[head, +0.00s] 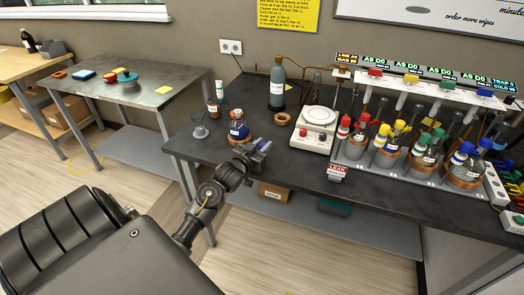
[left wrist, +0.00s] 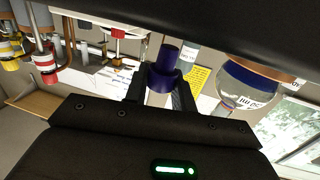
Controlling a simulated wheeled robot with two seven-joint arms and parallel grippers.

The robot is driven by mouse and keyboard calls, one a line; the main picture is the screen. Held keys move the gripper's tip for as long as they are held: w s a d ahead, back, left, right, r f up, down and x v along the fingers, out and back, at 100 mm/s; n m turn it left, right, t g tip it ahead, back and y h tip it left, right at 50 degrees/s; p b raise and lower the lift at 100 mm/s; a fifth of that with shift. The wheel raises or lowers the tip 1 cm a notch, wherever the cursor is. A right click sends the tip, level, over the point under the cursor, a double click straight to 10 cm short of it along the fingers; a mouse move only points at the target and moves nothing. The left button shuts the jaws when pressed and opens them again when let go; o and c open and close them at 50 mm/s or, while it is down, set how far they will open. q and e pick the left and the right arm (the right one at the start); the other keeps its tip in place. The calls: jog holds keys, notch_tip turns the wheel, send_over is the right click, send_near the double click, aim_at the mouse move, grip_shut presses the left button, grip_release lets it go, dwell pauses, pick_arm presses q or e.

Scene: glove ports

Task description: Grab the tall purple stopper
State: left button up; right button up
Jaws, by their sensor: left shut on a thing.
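The tall purple stopper (head: 265,146) shows at the tip of my left gripper (head: 257,151), near the front edge of the dark bench. In the left wrist view the stopper (left wrist: 166,57) is a purple cylinder with a wider end. It stands between the two fingers of my left gripper (left wrist: 160,88), which are shut on it. The fingers hide part of its sides. My right gripper is not in view.
A round flask (head: 238,131) with a blue band stands just behind the gripper; it also shows in the left wrist view (left wrist: 244,87). A white hotplate (head: 315,130) and a rack of flasks with coloured stoppers (head: 395,155) stand to the right on the bench (head: 285,160).

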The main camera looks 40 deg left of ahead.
pick_arm(q)
jog(key=s+d+r+b, duration=0.1)
jog(key=s+d+r, duration=0.6)
jog(key=s+r, duration=0.3)
jog(key=shift+s+r, duration=0.4)
jog(key=shift+s, duration=0.6)
jog(key=shift+d, duration=0.1)
